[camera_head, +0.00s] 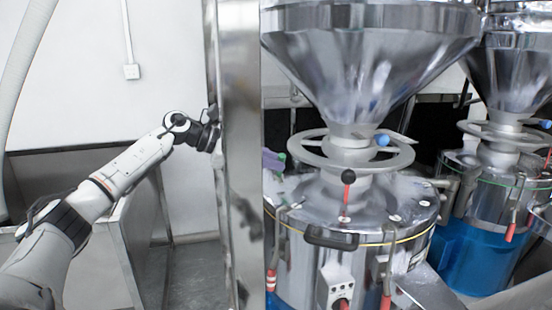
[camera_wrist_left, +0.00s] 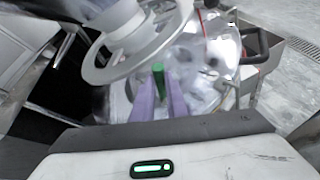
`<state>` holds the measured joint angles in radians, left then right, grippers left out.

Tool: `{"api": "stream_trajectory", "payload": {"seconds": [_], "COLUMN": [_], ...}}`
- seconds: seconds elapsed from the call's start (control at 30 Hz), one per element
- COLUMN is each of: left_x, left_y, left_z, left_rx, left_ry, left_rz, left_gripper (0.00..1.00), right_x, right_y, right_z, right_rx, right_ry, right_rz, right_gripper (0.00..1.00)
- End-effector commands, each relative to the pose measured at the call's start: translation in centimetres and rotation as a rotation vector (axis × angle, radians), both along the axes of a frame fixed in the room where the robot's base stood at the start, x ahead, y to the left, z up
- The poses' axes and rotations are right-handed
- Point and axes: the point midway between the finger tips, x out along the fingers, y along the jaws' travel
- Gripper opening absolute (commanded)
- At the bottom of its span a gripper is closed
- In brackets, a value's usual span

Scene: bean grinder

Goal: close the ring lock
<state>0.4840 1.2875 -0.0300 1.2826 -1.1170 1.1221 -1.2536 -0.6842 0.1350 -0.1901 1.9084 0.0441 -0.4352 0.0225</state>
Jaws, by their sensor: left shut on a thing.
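The grinder's polished metal drum (camera_head: 400,205) stands right of a metal post. A grey ring (camera_head: 402,160) with spokes surrounds the neck below the hopper; it also shows in the left wrist view (camera_wrist_left: 105,74). My left gripper (camera_head: 277,160) reaches behind the post to the drum's far left side, its purple fingers just showing. In the left wrist view the fingers (camera_wrist_left: 160,88) are shut on a small green handle (camera_wrist_left: 159,74) over the drum's lid. The handle's lower part is hidden between the fingers. Which part is the ring lock is unclear. My right gripper is not in view.
The metal post (camera_head: 238,170) stands between my left forearm and the drum. A large hopper (camera_head: 370,50) hangs above. A second machine (camera_head: 480,220) stands at the right.

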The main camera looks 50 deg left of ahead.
Motion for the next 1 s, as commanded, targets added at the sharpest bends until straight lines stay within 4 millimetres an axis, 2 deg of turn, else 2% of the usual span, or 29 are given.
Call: {"api": "stream_trajectory", "payload": {"seconds": [0.5, 0.53, 0.57, 0.87, 1.0], "left_x": [0.01, 0.01, 0.01, -0.07, -0.95], "left_y": [0.24, 0.24, 0.24, 0.23, 0.86], "left_z": [0.13, 0.13, 0.13, 0.03, 0.05], "left_rx": [-0.020, -0.020, -0.020, -0.017, -0.015], "left_ry": [0.005, 0.005, 0.005, 0.007, 0.009], "left_rz": [0.005, 0.005, 0.005, 0.003, 0.004], "left_gripper": [0.00, 0.16, 0.21, 0.21, 0.21], "right_x": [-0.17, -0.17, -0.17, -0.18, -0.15], "right_y": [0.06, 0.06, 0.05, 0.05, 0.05], "right_z": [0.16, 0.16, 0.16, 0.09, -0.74], "right_rx": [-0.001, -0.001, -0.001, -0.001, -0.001], "right_ry": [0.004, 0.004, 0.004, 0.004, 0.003], "right_rz": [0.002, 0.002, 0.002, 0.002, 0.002], "right_gripper": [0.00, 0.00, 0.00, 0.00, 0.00]}}
